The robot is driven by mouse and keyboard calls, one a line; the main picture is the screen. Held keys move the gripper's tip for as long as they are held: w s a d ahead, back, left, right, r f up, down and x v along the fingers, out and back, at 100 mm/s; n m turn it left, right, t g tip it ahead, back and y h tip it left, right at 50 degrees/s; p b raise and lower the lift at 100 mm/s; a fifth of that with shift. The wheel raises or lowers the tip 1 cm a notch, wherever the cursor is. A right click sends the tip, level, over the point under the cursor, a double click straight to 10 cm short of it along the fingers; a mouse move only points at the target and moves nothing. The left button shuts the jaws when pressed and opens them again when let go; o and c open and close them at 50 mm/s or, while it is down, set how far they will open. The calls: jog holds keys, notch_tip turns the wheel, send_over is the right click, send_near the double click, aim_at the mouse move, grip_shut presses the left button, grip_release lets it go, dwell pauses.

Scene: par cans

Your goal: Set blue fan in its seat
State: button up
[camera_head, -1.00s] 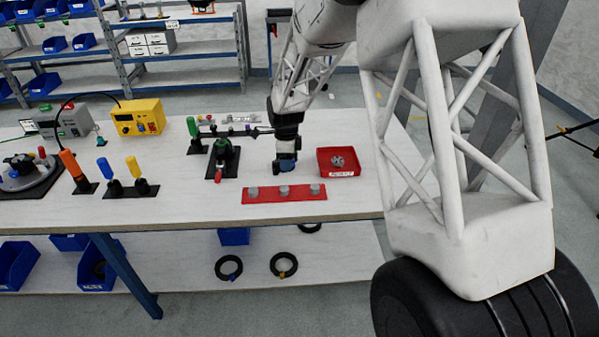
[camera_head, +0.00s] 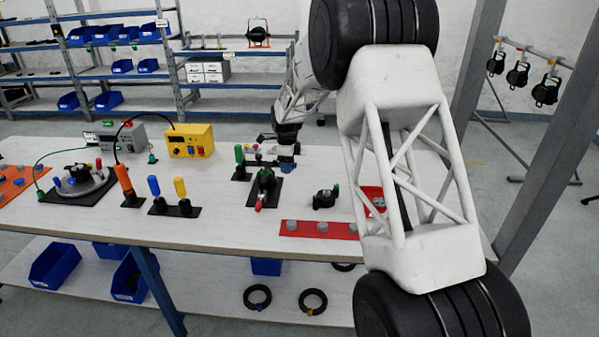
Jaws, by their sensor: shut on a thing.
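My gripper (camera_head: 286,157) is over the worktable, at the far side of the dark stand with green and red parts (camera_head: 264,186). A small blue part (camera_head: 287,150) shows at its end; I take it for the blue fan, but it is too small to make out its shape. The gripper is shut on it. The fingers are hardly visible, and I cannot tell whether the part touches the stand. I cannot make out which spot is the fan's seat. A black round piece with a green bit (camera_head: 325,198) sits on the table to the right.
A red strip with several grey round pieces (camera_head: 300,228) lies at the front edge. A red tray (camera_head: 372,193) is partly hidden behind my arm. Upright orange, blue and yellow handles (camera_head: 166,209) stand left. A yellow box (camera_head: 190,141) is behind them. The table between is clear.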

send_over(265, 171)
jog(key=shift+d+r+n, duration=0.1)
jog(key=shift+r+n, duration=0.1)
jog(key=shift+n, duration=0.1)
jog(key=shift+f, duration=0.2)
dwell(0.4)
jog(key=shift+f, duration=2.65)
jog(key=shift+f, duration=0.2)
jog(key=o, duration=0.6)
jog(key=shift+o, duration=0.4)
jog(key=o, duration=0.5)
jog(key=shift+r, duration=0.1)
